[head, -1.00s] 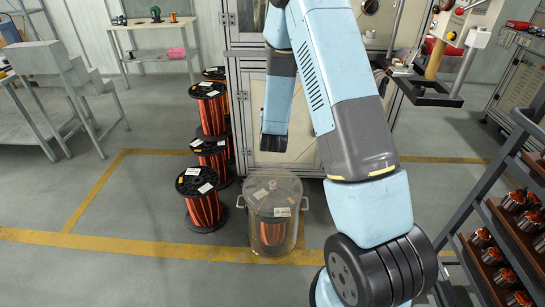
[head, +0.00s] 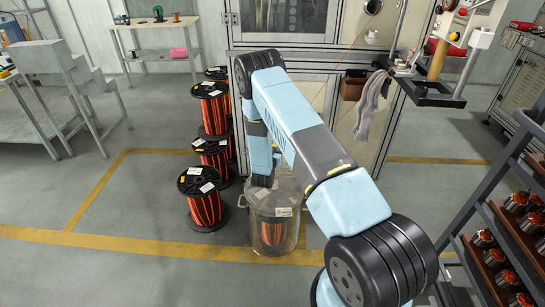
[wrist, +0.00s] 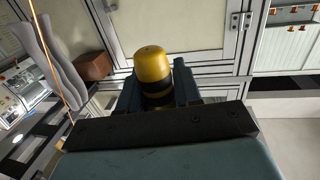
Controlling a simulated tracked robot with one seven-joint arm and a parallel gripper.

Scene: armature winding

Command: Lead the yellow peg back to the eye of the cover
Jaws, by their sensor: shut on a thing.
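The yellow peg (wrist: 153,66), with dark bands, sits upright between the jaws of my gripper (wrist: 158,88) in the wrist view. My gripper is shut on it. In the head view my gripper (head: 262,181) points down at the top of the clear cover (head: 288,212). The cover is a transparent drum with side handles, standing on the floor over a copper wire spool (head: 272,231). The peg and the eye of the cover do not show in the head view. I cannot tell whether the peg touches the eye.
Stacked wire spools (head: 202,199) stand close left of the cover. The machine cabinet (head: 305,135) rises behind it. Grey gloves (head: 371,104) hang beside a brown box (head: 354,86). A thin orange wire (wrist: 48,50) runs down at the left of the wrist view. A rack of armatures (head: 490,240) stands right.

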